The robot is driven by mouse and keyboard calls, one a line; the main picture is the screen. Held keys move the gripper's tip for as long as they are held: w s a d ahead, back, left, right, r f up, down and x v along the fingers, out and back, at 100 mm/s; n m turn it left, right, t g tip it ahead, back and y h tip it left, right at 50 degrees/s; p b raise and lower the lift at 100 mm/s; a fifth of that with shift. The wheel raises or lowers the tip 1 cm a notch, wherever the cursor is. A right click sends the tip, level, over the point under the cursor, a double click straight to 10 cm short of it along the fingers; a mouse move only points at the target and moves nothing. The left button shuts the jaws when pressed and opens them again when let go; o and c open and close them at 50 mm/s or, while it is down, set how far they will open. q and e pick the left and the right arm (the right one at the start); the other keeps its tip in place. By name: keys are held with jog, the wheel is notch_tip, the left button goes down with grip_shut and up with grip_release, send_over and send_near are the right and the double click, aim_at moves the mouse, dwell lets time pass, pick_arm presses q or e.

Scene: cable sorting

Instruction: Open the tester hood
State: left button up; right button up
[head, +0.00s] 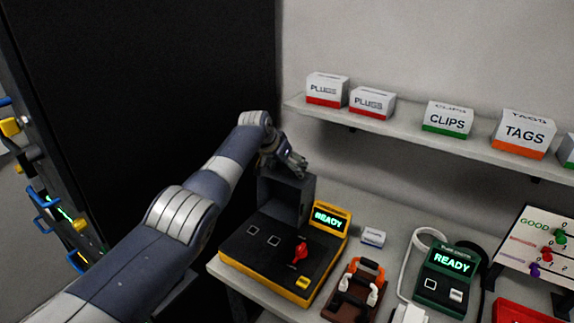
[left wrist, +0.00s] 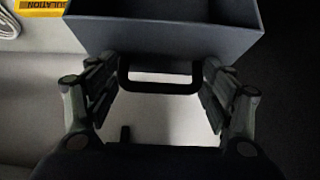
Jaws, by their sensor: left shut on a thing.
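The tester (head: 253,276) is a yellow case with a black top, a lit READY screen (head: 328,219) and a red lever (head: 300,252). Its dark grey hood (head: 286,196) stands raised at the back left of the case, its hollow side showing and the black top uncovered. My left gripper (head: 291,166) is at the hood's upper edge. In the left wrist view the hood (left wrist: 165,40) fills the top middle, and my left fingers (left wrist: 160,95) are shut on the ends of its black handle (left wrist: 160,86). My right gripper is out of view.
A shelf (head: 400,128) with several labelled boxes runs along the wall behind. A brown holder (head: 348,300), a small white box (head: 373,237) and a green READY device (head: 447,282) stand right of the tester. A tall black panel (head: 150,90) is at left.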

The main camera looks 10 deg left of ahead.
pick_arm(q)
jog(key=shift+w+d+r, duration=0.2)
jog(key=shift+r, duration=0.25)
jog(key=o, duration=1.2)
jog(key=shift+o, duration=0.2)
jog(key=shift+s+d+f, duration=0.1)
jog(key=shift+f, duration=0.1)
jog(key=shift+f, duration=0.1)
jog(key=shift+s+a, duration=0.1)
jog(key=shift+a, duration=0.1)
jog(key=shift+v, duration=1.2)
jog(key=v, duration=0.9)
jog(key=shift+d+r, duration=0.15)
jog(key=shift+r, duration=0.15)
